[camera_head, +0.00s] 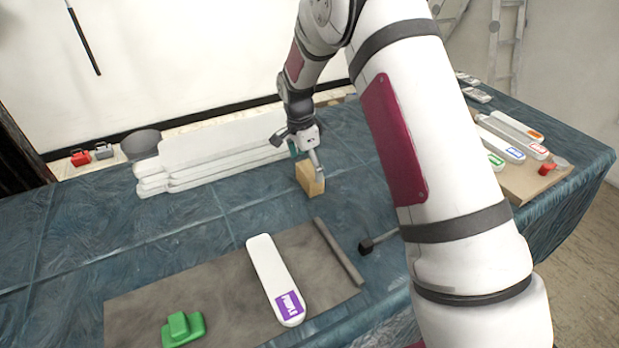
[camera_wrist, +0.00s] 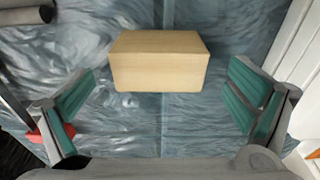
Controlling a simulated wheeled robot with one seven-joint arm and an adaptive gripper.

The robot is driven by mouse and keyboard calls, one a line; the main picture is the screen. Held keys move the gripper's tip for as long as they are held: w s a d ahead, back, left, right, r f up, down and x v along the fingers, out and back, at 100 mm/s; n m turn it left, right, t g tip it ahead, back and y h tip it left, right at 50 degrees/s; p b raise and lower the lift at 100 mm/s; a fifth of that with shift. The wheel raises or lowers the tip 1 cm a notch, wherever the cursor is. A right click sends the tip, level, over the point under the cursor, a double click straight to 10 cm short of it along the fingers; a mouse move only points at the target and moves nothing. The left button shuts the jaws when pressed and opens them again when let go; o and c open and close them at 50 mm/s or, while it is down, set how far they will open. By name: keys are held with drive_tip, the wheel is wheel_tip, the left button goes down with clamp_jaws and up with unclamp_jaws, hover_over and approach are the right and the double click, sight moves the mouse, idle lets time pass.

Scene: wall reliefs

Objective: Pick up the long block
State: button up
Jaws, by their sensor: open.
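The long block is a pale wooden block (camera_head: 309,181) on the blue cloth-covered table, in front of the stacked white boards. In the wrist view the block (camera_wrist: 159,62) lies crosswise at the upper middle, with its top and one side showing. My gripper (camera_head: 306,164) is open and empty just above and beside the block. In the wrist view its teal-padded fingers (camera_wrist: 163,102) stand wide apart to the left and right, with a clear gap to the block on both sides. No contact shows.
A grey mat (camera_head: 215,275) in front carries a white bar with a purple label (camera_head: 272,275) and a green piece (camera_head: 183,328). A grey rod (camera_head: 338,252) lies along the mat's edge. A dark-headed tool (camera_head: 368,246) lies nearby.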

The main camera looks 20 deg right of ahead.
drive_tip(key=shift+d+f, duration=0.15)
drive_tip(key=shift+f, duration=0.55)
drive_tip(key=shift+d+f, duration=0.1)
drive_tip(key=shift+f, duration=0.55)
drive_tip(key=c, duration=1.3)
drive_tip(key=shift+r, duration=0.1)
